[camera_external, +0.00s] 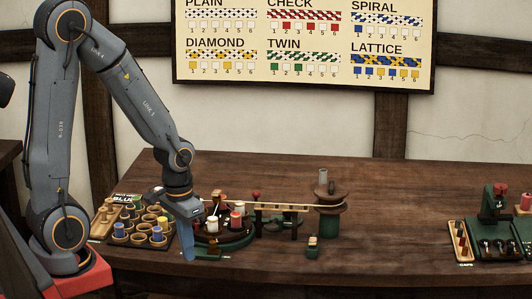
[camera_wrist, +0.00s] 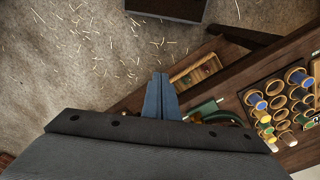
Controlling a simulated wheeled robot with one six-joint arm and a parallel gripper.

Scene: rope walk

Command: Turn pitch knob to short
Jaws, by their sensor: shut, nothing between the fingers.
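My gripper (camera_external: 186,256) points down at the table's front edge, left of the green rope machine (camera_external: 232,243). Its blue fingers are together and empty; they also show in the wrist view (camera_wrist: 160,78). A low green piece (camera_external: 208,256) lies just right of the fingertips; I cannot tell whether they touch. A small green block with a pale top (camera_external: 312,246) stands farther right, in front of the drum post (camera_external: 329,222). A red knob (camera_external: 256,195) tops a post behind the machine. I cannot tell which part is the pitch knob, and no "short" marking is readable.
Cups with coloured bobbins (camera_external: 140,232) crowd the table's left end. Several bobbins stand on the machine. A second green device (camera_external: 495,222) is at the far right. The table (camera_external: 395,220) is clear between the drum and that device. A pattern chart (camera_external: 305,45) hangs behind.

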